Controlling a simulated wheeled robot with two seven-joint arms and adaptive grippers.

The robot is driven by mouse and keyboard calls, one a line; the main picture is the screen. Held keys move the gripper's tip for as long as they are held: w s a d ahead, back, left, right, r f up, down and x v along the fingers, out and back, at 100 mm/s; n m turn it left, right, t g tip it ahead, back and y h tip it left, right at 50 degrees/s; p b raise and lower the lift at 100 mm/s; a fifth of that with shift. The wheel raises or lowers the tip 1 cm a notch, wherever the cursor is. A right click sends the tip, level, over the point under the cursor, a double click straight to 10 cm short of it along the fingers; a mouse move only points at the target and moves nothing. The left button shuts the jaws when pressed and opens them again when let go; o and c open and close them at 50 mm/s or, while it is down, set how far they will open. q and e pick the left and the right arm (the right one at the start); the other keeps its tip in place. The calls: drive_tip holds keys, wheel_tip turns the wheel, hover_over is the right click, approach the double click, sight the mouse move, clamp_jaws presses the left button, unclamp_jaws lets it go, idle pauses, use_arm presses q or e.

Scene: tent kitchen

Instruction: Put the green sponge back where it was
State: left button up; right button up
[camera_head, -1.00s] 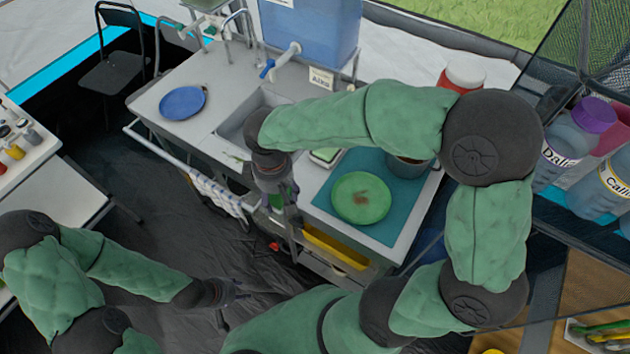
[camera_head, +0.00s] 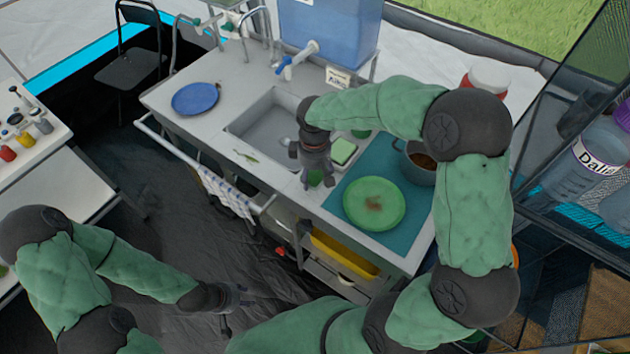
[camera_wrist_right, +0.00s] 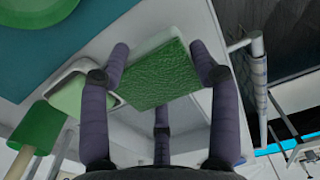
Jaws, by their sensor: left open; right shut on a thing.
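My right gripper (camera_head: 315,172) is shut on the green sponge (camera_wrist_right: 160,75), a textured slab gripped between its fingers. In the head view only a small part of the sponge (camera_head: 316,178) shows below the fingers. The gripper is above the counter strip between the sink (camera_head: 266,124) and the teal mat (camera_head: 407,228), near the front edge. I cannot tell how high the sponge is. Beside it is a small white dish with a pale green inside or content (camera_head: 343,151); this dish (camera_wrist_right: 72,92) also shows in the wrist view. My left gripper (camera_head: 232,297) is open, low at left, away from the counter.
A stained green plate (camera_head: 374,204) and a pot (camera_head: 421,164) stand on the teal mat. A green-headed tool (camera_wrist_right: 38,128) lies beyond the dish. A blue plate (camera_head: 196,98) is left of the sink. A towel (camera_head: 228,192) hangs on the front rail.

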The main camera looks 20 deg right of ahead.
sight(315, 181)
drive_tip(key=shift+w+d+f+b, duration=0.15)
drive_tip(key=shift+f+b, duration=0.3)
drive_tip(key=shift+f, duration=1.3)
drive_tip(key=shift+f, duration=0.2)
drive_tip(key=o, duration=1.1)
wheel_tip(315, 181, up, 12)
drive_tip(key=p, duration=0.3)
drive_tip(key=shift+r, duration=0.25)
drive_tip(key=shift+f, duration=0.1)
